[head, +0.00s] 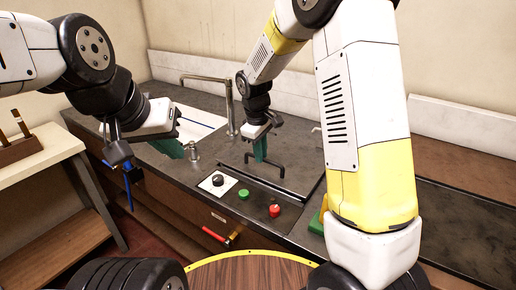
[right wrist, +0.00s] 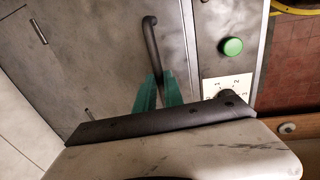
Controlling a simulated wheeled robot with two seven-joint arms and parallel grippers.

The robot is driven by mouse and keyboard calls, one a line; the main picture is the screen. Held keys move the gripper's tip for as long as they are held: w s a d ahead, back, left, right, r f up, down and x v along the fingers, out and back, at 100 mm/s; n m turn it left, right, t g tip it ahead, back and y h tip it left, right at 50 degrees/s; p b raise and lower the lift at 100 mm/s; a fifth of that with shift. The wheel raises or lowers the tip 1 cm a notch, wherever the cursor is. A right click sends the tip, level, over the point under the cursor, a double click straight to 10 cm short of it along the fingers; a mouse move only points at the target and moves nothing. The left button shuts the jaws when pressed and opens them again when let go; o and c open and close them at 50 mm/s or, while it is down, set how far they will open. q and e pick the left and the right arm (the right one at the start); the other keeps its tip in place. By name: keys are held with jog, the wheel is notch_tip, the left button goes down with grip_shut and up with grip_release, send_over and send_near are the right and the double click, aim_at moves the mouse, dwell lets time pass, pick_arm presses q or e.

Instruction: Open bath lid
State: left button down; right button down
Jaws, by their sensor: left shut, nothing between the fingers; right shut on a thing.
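The bath lid (head: 300,150) is a dark metal panel lying flat in the bench top; it also fills much of the right wrist view (right wrist: 100,50). Its black bar handle (head: 281,168) stands up from it, and shows in the right wrist view (right wrist: 151,38). My right gripper (head: 261,150) points down over the lid with its green fingers shut on the handle. In the right wrist view the fingers (right wrist: 158,92) are on either side of the bar's lower end. My left gripper (head: 178,148) is shut and empty, left of the lid near the basin.
A dial (head: 217,181), a green button (head: 243,194) and a red button (head: 274,210) sit along the bench's front. A bent pipe (head: 230,105) rises behind by a white basin (head: 198,118). A red-handled thing (head: 216,235) is at the bench front. A round wooden top (head: 245,275) is nearest.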

jog(key=w+d+r+g+y, duration=0.3)
jog(key=w+d+r+g, duration=0.1)
jog(key=r, duration=0.7)
jog(key=shift+w+d+r, duration=0.4)
jog(key=shift+w+d, duration=0.1)
jog(key=shift+w, duration=0.9)
